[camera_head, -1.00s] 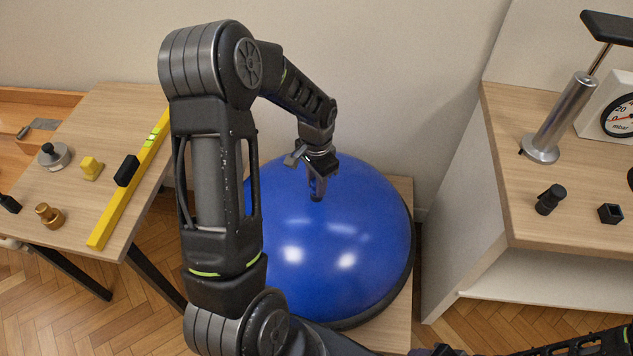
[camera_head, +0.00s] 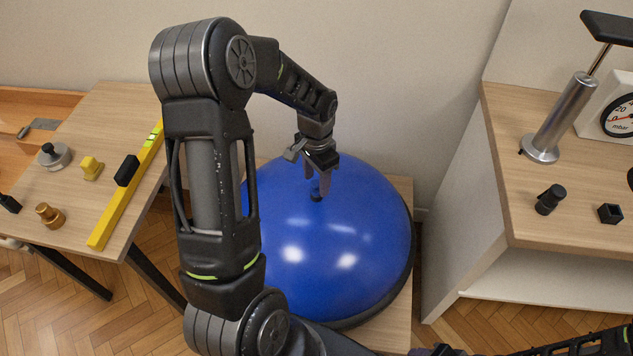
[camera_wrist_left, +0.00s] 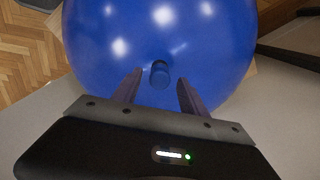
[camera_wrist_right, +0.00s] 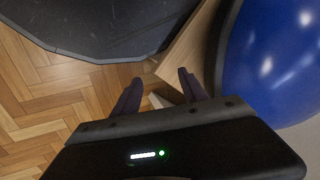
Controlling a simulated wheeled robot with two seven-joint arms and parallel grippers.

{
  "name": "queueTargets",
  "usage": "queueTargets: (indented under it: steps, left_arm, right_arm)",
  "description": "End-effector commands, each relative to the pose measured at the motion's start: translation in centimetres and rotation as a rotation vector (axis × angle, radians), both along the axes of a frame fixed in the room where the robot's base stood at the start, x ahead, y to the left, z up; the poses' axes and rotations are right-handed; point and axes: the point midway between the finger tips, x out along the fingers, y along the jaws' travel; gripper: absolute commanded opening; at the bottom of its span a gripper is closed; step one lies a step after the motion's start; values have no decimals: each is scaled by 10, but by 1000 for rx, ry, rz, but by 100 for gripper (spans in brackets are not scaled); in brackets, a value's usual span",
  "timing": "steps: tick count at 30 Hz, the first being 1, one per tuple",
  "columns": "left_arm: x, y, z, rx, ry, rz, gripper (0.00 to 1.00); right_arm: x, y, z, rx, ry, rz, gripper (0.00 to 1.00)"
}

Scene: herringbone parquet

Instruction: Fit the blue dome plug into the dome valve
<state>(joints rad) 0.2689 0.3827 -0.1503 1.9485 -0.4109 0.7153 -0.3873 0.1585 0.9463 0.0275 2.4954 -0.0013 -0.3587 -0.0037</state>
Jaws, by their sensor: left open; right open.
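The blue dome (camera_head: 340,245) sits on a low wooden board, its round side up. A small blue plug (camera_wrist_left: 160,74) stands at the valve on the dome's top, with a dark ring around it in the left wrist view. How deep it sits I cannot tell; the valve is mostly hidden. My left gripper (camera_head: 317,184) is over the dome's top, pointing down, its fingers open on either side of the plug with gaps between. My right gripper (camera_wrist_right: 160,77) is open and empty, low beside the dome (camera_wrist_right: 275,70), over the board's edge and the floor.
The left table holds a yellow spirit level (camera_head: 127,185), a brass knob (camera_head: 49,215), a yellow piece (camera_head: 91,168) and a silver weight (camera_head: 54,156). The right cabinet holds a pump (camera_head: 560,118), a gauge (camera_head: 612,112) and two black parts. Parquet (camera_head: 110,315) lies between.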

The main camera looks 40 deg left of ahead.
Motion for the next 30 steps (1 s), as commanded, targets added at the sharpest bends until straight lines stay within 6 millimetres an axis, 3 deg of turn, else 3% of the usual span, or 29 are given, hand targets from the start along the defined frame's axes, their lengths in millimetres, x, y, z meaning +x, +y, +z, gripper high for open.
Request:
queueTargets:
  steps: [6, 10, 30]
  left_arm:
    - [1, 0, 39, 0, -4, 0, 50]
    - [1, 0, 52, -1, -2, 0, 50]
    - [0, 0, 55, 0, 0, 0, 50]
  right_arm:
    - [0, 0, 7, 0, 0, 0, 51]
    - [0, 0, 8, 0, 0, 0, 51]
    - [0, 0, 8, 0, 0, 0, 51]
